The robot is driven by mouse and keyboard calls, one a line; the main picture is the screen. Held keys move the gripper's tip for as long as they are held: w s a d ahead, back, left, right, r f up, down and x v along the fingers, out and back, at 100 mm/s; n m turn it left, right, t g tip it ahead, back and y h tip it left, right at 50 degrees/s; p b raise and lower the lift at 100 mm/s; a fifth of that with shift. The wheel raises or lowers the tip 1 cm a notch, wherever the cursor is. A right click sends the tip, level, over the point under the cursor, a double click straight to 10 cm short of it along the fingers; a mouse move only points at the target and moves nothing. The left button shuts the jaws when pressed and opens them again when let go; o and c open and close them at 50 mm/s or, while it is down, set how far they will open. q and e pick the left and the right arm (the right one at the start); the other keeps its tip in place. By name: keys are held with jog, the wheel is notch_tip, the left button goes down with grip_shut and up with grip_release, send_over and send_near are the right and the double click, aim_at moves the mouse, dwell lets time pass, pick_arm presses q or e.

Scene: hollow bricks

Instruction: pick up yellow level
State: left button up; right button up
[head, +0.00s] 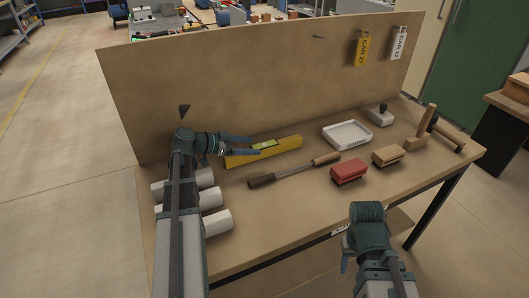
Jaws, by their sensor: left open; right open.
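The yellow level (285,148) is a long yellow bar lying on the workbench, toward the back and left of its middle. My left gripper (252,146) is open, with its fingers at the level's left part, one finger on the far side and one across the near side. Whether the fingers touch the level I cannot tell. A small part of the level's middle is hidden by the fingers.
A tall board (250,75) stands behind.

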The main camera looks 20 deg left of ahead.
aim_at(263, 145)
pick_arm(q)
jog(key=b+x, duration=0.1)
jog(key=x, duration=0.1)
jog(key=b+x, duration=0.1)
jog(key=x, duration=0.2)
jog(key=shift+w+a, duration=0.15)
jog(key=shift+w, duration=0.15)
grip_shut()
